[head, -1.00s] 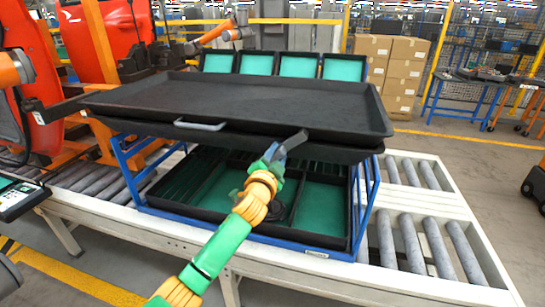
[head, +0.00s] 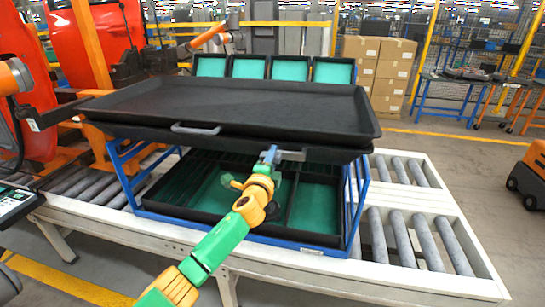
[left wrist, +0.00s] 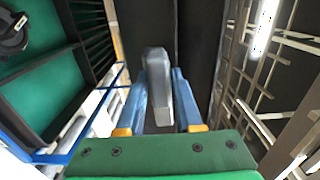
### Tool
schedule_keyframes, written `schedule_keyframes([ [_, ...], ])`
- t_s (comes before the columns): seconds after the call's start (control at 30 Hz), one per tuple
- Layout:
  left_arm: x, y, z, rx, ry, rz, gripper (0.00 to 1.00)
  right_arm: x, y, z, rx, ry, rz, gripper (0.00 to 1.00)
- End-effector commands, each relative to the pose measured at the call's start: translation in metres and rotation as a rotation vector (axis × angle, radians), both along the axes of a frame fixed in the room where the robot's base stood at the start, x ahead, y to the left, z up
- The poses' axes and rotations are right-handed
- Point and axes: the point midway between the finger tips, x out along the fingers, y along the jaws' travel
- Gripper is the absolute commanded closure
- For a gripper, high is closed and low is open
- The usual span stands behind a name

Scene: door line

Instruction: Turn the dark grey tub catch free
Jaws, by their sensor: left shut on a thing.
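The dark grey catch (head: 292,155) is on the front edge of the black tub (head: 240,100), right of the middle. In the head view its lever lies nearly level and points right. My left gripper (head: 269,156) is shut on it. In the left wrist view the grey catch (left wrist: 158,75) lies between the two blue fingers of my left gripper (left wrist: 160,100). The fingers partly hide the catch in the head view. My right gripper is not in view.
A light grey handle (head: 196,129) is on the tub's front, left of the catch. Below, a blue frame (head: 357,200) holds a lower black tray with green compartments (head: 316,206). A roller conveyor (head: 430,240) carries the frame. Cardboard boxes (head: 378,75) stand behind.

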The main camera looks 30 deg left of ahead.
Motion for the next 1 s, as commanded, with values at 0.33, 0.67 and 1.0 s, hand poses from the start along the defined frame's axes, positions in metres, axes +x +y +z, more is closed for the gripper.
schedule_keyframes([
  [0.33, -0.0002, -0.0002, -0.0021, 0.03, 0.01, 0.0, 1.0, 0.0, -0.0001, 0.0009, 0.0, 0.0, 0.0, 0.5],
  [0.67, -0.0002, -0.0002, -0.0022, 0.029, 0.01, 0.0, 0.44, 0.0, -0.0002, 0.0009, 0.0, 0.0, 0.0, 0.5],
  [1.0, -0.0016, -0.0003, -0.0012, 0.028, 0.009, 0.0, 0.43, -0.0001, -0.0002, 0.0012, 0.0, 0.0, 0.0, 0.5],
])
